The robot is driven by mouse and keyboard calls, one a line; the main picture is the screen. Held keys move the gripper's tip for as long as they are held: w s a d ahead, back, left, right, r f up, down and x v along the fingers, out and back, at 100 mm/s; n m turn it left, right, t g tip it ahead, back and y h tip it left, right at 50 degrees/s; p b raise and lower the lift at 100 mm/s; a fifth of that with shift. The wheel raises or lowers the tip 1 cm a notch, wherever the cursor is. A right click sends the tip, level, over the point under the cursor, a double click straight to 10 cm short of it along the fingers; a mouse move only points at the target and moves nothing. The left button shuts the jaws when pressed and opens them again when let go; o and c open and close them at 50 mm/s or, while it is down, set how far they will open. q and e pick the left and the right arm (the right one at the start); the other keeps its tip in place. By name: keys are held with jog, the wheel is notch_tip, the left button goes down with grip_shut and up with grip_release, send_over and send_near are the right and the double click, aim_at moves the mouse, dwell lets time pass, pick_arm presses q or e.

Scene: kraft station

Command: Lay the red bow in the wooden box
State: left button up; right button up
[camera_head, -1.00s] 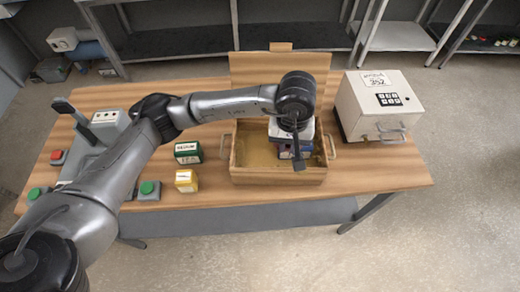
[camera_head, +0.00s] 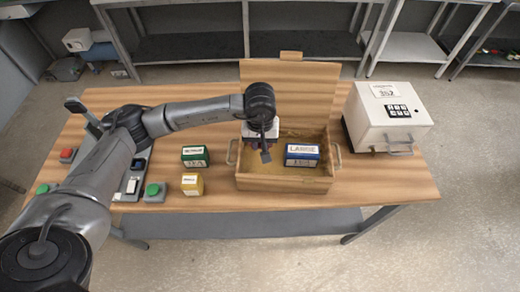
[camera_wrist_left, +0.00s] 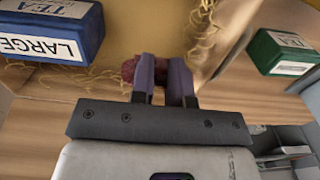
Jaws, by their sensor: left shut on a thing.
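My left gripper (camera_head: 264,150) is over the left part of the open wooden box (camera_head: 285,184). In the left wrist view its fingers (camera_wrist_left: 163,75) are nearly together, shut on the red bow (camera_wrist_left: 129,70). Only a small dark-red piece of the bow shows beside and between the fingers; the rest is hidden. Pale straw lies around the fingertips in the wrist view. A blue box marked LARGE (camera_head: 302,155) lies in the right part of the wooden box, and it also shows in the wrist view (camera_wrist_left: 50,28). My right gripper is not in view.
A green box (camera_head: 194,156) and a yellow box (camera_head: 192,185) stand on the table left of the wooden box. A white keypad cabinet (camera_head: 372,128) stands at the right. The wooden box's lid (camera_head: 320,92) stands open at the back. A green button (camera_head: 154,192) is at the left.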

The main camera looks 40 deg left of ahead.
aim_at(260, 148)
pick_arm(q)
jog(key=shift+f, duration=2.05)
jog(key=shift+a, duration=0.1)
jog(key=shift+f+b, duration=0.6)
jog(key=shift+b, duration=0.05)
jog(key=o, duration=0.7)
